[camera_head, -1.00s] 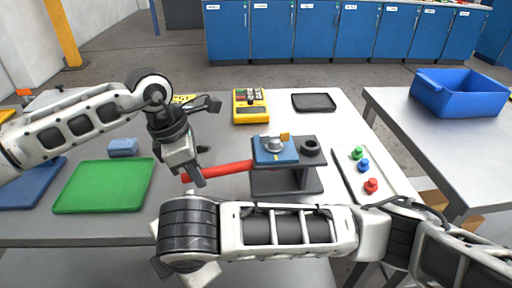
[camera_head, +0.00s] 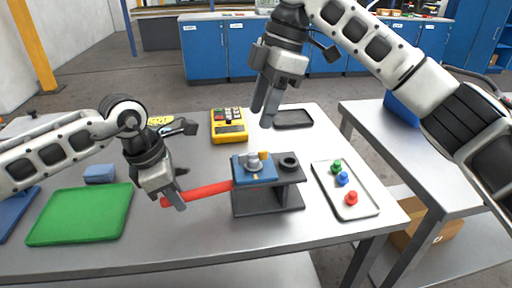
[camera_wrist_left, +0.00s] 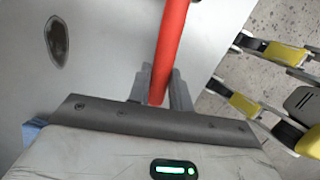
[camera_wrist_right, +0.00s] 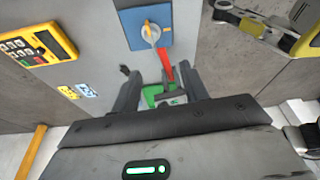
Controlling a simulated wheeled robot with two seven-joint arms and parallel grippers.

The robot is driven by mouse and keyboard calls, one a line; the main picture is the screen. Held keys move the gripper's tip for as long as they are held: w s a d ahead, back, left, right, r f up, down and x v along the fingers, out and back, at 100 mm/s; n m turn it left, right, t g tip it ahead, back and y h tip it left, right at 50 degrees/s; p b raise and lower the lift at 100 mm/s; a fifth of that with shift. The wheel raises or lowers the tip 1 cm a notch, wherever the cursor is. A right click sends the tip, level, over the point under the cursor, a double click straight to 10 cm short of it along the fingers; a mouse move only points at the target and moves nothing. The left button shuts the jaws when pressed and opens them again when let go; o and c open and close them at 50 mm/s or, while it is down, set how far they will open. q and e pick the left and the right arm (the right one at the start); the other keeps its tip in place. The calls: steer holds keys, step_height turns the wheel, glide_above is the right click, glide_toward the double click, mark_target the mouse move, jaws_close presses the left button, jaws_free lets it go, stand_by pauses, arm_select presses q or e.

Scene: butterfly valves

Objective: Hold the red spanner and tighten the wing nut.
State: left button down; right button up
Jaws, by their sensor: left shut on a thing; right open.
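The red spanner (camera_head: 208,190) reaches from my left gripper to the dark fixture (camera_head: 268,199) with a blue block (camera_head: 254,172) on top. My left gripper (camera_head: 176,197) is shut on the spanner's near end; the left wrist view shows the red handle (camera_wrist_left: 171,45) between its fingers. The wing nut (camera_head: 254,160) sits on the blue block, with an orange-yellow tab beside it; it also shows in the right wrist view (camera_wrist_right: 151,33). My right gripper (camera_head: 264,104) is open and empty, above and behind the fixture. The spanner's far end is hidden at the block.
A yellow keypad device (camera_head: 229,125) and a black tray (camera_head: 293,119) lie behind the fixture. A pale tray (camera_head: 354,206) with green, blue and red knobs lies right. A green tray (camera_head: 83,214) and blue sponge (camera_head: 100,173) lie left. A blue bin (camera_head: 398,106) is partly hidden by my right arm.

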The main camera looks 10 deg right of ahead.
mark_target(256, 154)
steer(key=shift+y, duration=0.6)
steer(key=f, duration=0.6)
steer(key=w+a+f, duration=0.1)
steer(key=f, duration=0.2)
steer(key=shift+a+f, duration=0.1)
steer(key=shift+f, duration=0.3)
